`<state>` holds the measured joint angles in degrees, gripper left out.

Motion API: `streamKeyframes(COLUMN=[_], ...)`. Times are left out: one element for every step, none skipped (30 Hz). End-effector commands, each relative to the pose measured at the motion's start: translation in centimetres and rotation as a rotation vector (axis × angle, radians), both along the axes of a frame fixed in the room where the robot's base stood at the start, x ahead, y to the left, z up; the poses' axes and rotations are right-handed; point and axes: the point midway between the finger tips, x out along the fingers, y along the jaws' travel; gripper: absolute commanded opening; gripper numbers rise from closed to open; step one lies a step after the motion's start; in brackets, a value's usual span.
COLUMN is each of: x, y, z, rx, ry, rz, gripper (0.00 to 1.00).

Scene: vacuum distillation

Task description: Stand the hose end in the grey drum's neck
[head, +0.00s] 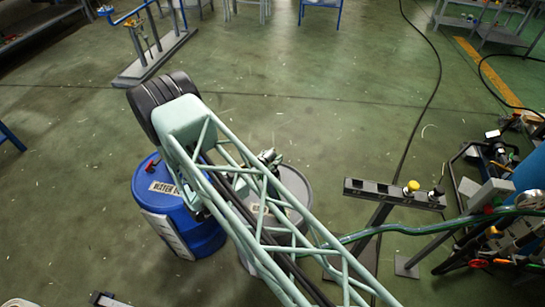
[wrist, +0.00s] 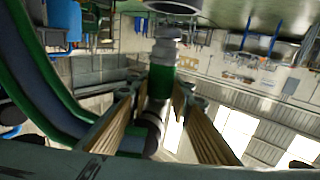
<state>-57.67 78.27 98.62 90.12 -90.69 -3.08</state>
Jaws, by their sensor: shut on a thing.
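The grey drum (head: 298,187) stands right of the blue drum (head: 180,205), and my lattice arm crosses over it, hiding much of its top and its neck. In the wrist view, my gripper (wrist: 158,86) is shut on the hose end (wrist: 163,52), a grey stepped fitting with a green band, held between the tan-padded fingers. The fitting points to the top of the picture, where a round grey rim (wrist: 174,6) is cut off by the edge. I cannot tell whether they touch. The green hose (head: 440,228) runs in from the right.
A dark rail on a post (head: 395,193) with a yellow knob stands right of the grey drum. Cluttered equipment (head: 500,220) fills the right edge. A black cable (head: 432,90) lies on the floor. The green floor behind the drums is mostly clear.

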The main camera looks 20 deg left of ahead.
Motion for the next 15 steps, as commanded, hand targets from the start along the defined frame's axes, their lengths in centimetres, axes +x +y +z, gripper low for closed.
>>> streamKeyframes(x=[0.0, 0.0, 0.01, 0.0, 0.0, 0.0, 0.01, 0.01, 0.01, 0.01, 0.01, 0.01, 0.01, 0.01, 0.01], y=[0.01, 0.01, 0.02, 0.01, 0.01, 0.01, 0.01, 0.01, 0.01, 0.01, 0.01, 0.01, 0.01, 0.02, 0.02], z=[-0.3, -0.41, -0.53, -0.62, -0.69, -0.77, -0.82, -0.86, -0.9, -0.92, -0.93, -0.94, -0.94, -0.93, -0.93], rx=[-0.001, -0.001, -0.001, -0.001, -0.001, -0.001, -0.001, -0.001, -0.001, -0.001, -0.001, -0.001, -0.001, -0.001, -0.001], ry=[-0.001, -0.001, -0.001, -0.001, -0.001, -0.001, -0.001, -0.001, -0.001, -0.001, -0.001, -0.001, -0.001, -0.001, -0.001], rz=[0.0, 0.0, 0.0, 0.0, 0.0, 0.0, 0.0, 0.0, 0.0, 0.0, 0.0, 0.0, 0.0, 0.0, 0.0], gripper=[0.03, 0.03, 0.03, 0.03, 0.03, 0.03, 0.03, 0.03, 0.03, 0.03, 0.03, 0.03, 0.03, 0.03, 0.03])
